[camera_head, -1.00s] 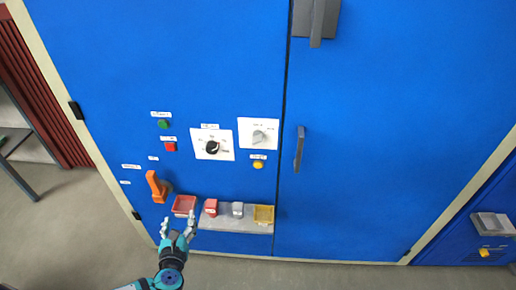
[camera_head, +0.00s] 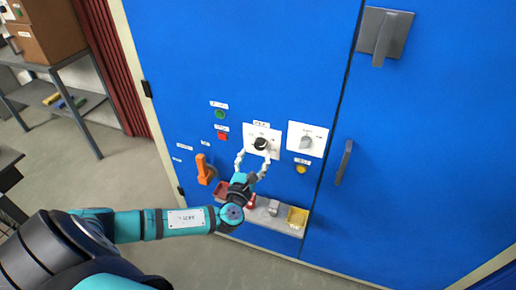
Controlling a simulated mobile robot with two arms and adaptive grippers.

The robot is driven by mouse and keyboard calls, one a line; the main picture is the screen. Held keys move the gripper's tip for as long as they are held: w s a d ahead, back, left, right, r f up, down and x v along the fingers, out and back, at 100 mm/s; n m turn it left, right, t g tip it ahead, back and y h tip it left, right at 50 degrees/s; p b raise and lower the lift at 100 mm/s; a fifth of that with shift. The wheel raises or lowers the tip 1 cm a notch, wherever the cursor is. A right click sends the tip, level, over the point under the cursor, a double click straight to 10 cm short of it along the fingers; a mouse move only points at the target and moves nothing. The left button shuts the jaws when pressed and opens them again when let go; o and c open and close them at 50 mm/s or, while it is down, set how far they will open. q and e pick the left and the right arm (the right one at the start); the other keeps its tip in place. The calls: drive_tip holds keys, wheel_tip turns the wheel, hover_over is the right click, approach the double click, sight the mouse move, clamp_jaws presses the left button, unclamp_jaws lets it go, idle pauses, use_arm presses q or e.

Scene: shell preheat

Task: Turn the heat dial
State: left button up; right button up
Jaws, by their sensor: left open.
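Two dials sit on white plates on the blue cabinet front. The black dial (camera_head: 261,144) is on the left plate, and the grey dial (camera_head: 306,142) is on the right plate. The labels above them are too small to read, so I cannot tell which is the heat dial. My left gripper (camera_head: 253,162) is open just below the black dial, with one finger at each side of the lower part of its plate. I cannot tell whether it touches the plate. My right gripper is not in view.
A green button (camera_head: 220,114), a red button (camera_head: 222,136), an orange lever (camera_head: 204,170) and a yellow button (camera_head: 301,169) surround the plates. A shelf below holds a red tray (camera_head: 221,189), a grey block (camera_head: 274,207) and a yellow tray (camera_head: 297,217). A door handle (camera_head: 344,162) is at right.

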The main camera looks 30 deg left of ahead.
sight(259, 147)
use_arm(q)
drive_tip(key=shift+x, duration=2.35)
drive_tip(key=c, duration=1.2)
